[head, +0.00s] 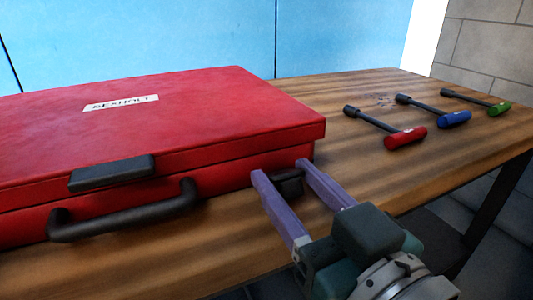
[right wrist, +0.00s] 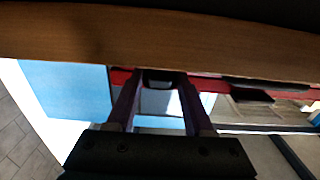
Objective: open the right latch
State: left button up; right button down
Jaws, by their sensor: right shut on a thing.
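A red case (head: 215,120) with a label on its lid lies on the wooden table, its lid down. The right latch (head: 289,184) is a small dark block low on the case's front, near its right corner. My right gripper (head: 280,172) has purple fingers, one on each side of this latch, and is shut on it. In the right wrist view, the latch (right wrist: 160,80) shows dark between the fingertips (right wrist: 159,74). The other latch (head: 112,173) is a dark block on the front, left of the gripper. My left gripper is not in view.
A black carry handle (head: 125,218) sticks out of the case's front, left of my right gripper. Three tools with red (head: 405,138), blue (head: 454,119) and green (head: 499,109) handles lie on the table (head: 350,160) at the right. The table between case and tools is clear.

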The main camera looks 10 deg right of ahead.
jog(key=f+t+b, duration=0.1)
jog(key=t+b, duration=0.1)
jog(key=b, duration=0.2)
jog(key=shift+s+f+y, duration=0.1)
jog(key=shift+f+y, duration=0.2)
jog(key=shift+y, duration=0.1)
jog(key=shift+r, duration=0.25)
jog(key=c, duration=0.6)
grip_release()
jog(key=p+v, duration=0.2)
jog(key=v, duration=0.8)
jog(key=shift+p, duration=0.3)
